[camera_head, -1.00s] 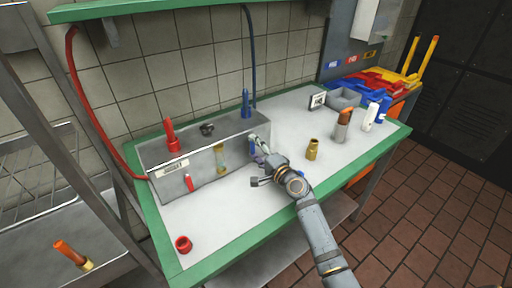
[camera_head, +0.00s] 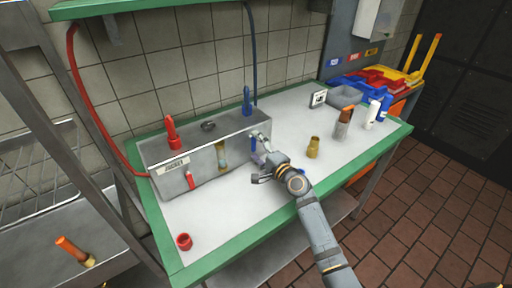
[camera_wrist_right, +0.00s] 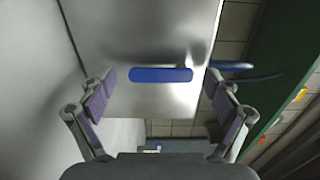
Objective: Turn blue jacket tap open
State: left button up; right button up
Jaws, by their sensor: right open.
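The blue tap handle (camera_head: 253,144) is a small upright lever on the front of the grey metal box (camera_head: 210,160), partly hidden by my right gripper (camera_head: 261,152). In the right wrist view the blue handle (camera_wrist_right: 160,75) lies as a straight bar across the picture, ahead of and between the spread fingers of my right gripper (camera_wrist_right: 160,100). The fingers are open with a gap at each end of the handle, and I see no contact. My left gripper is not in view.
A red tap handle (camera_head: 190,180) is on the box's left front. Red (camera_head: 171,132) and blue (camera_head: 247,99) fittings stand on top. The front middle is clear.

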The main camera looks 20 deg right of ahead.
jog(key=v, duration=1.2)
